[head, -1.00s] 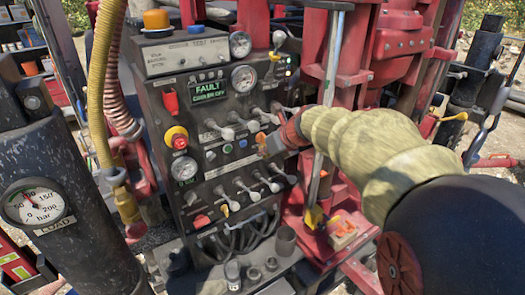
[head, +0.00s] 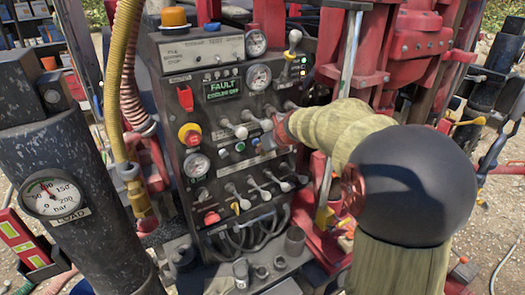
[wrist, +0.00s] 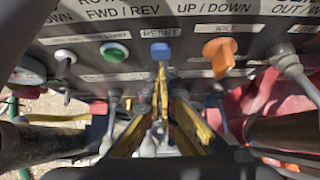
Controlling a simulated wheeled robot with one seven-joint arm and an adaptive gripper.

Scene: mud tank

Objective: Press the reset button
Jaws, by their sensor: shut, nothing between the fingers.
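The reset button is a blue button (wrist: 161,51) just under a RESET label in the wrist view. My gripper (wrist: 161,70) is shut and empty, its yellow fingers pointing at the panel with the tips right at the button's lower edge. I cannot tell whether they touch it. In the head view my gripper (head: 266,144) is close against the dark control panel (head: 205,135), right of the green button. The arm comes in from the right and hides part of the panel. The panel display (head: 222,84) reads FAULT.
A green button (wrist: 114,51) is left of the reset button, and an orange IDLE knob (wrist: 219,54) is right of it. Several levers (head: 238,130) stick out around my gripper. A red emergency knob (head: 191,135) and gauges are on the panel's left side. A steel pole stands behind my arm.

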